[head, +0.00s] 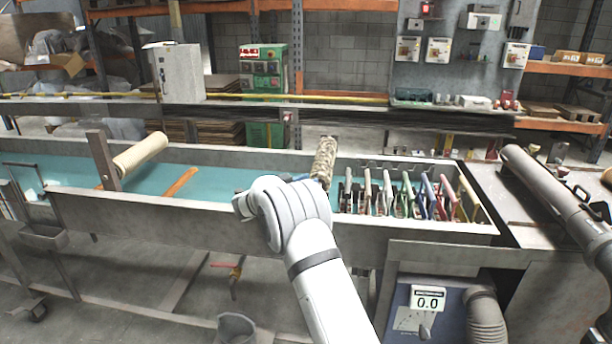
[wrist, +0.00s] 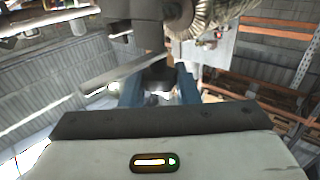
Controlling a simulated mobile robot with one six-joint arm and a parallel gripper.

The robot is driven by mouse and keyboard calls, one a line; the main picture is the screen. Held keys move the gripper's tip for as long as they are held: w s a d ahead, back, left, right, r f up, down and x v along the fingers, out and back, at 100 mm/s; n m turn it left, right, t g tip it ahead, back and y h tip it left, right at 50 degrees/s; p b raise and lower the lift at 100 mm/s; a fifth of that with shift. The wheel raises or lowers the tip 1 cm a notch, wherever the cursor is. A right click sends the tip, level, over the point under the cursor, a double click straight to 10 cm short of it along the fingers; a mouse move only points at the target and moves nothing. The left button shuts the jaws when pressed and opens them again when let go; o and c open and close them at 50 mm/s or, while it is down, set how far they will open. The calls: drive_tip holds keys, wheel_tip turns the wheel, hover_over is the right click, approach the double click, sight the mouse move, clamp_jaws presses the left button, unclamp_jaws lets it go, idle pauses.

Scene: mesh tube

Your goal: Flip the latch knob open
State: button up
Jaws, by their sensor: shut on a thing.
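In the wrist view, my gripper (wrist: 160,92) has its two blue fingers on either side of a dark, knob-like piece (wrist: 158,76), which I take to be the latch knob. The fingers are shut on it. A dark block or bracket stands just above it, beside the ribbed end of a roll (wrist: 203,14). In the head view, my white arm reaches to the trough and hides the gripper and the knob. A mottled mesh roll (head: 324,162) stands tilted just beyond my wrist. Whether the latch is open or closed cannot be told.
A long grey trough (head: 130,212) with a teal bed runs across the view. A pale roller (head: 140,155) is at its left, and a row of coloured levers (head: 400,195) at its right.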

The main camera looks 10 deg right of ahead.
drive_tip(key=shift+r+m+g+h+p, duration=0.15)
drive_tip(key=shift+m+g+h+p, duration=0.25)
drive_tip(key=shift+g, duration=0.3)
drive_tip(key=o, duration=1)
drive_tip(key=shift+c, duration=0.2)
drive_tip(key=b+v, duration=0.1)
drive_tip(key=v, duration=0.6)
drive_tip(key=shift+s+a+b, duration=0.2)
drive_tip(key=shift+a+b, duration=0.1)
